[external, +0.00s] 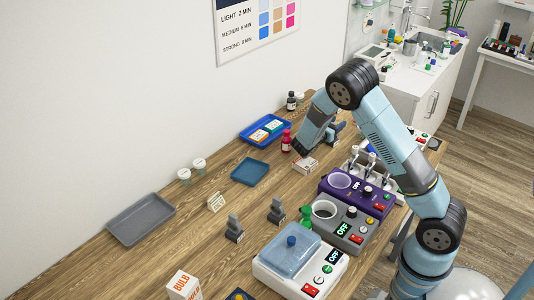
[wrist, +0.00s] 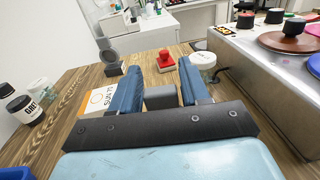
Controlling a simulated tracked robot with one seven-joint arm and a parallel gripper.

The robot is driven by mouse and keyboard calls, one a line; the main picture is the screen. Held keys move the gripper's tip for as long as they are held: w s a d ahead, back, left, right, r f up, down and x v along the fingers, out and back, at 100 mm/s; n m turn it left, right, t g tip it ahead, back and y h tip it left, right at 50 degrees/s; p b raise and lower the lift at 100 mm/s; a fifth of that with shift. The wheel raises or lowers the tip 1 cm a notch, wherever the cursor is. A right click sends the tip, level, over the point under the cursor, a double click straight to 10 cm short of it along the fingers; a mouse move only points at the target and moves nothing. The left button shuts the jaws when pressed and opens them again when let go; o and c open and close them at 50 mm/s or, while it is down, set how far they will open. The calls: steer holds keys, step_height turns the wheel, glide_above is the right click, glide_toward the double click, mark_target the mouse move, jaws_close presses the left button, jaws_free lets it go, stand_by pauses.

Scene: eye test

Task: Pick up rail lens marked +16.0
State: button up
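I cannot read a +16.0 mark on anything in either view. In the wrist view a grey round-headed piece on a small foot (wrist: 111,60) stands upright on the table, ahead and left of my fingers. It may be a rail lens, but its marking is too small to tell. My gripper (wrist: 160,68) has its two blue fingers apart. A grey block (wrist: 160,97) shows between them towards their bases; I cannot tell whether it is part of my gripper. In the external view my gripper (external: 338,128) is low over the table's far part, partly hidden by my arm.
A SUN 70 box (wrist: 97,102) lies by the left finger. A red stamp-like piece (wrist: 166,61) and a glass jar (wrist: 203,60) are ahead. A metal machine (wrist: 270,60) stands right; bottles (wrist: 22,108) left. Two grey stands (external: 234,229) and a grey tray (external: 141,222) are nearer.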

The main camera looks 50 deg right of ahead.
jaws_close()
steer(key=shift+r, duration=0.15)
stand_by(0.4)
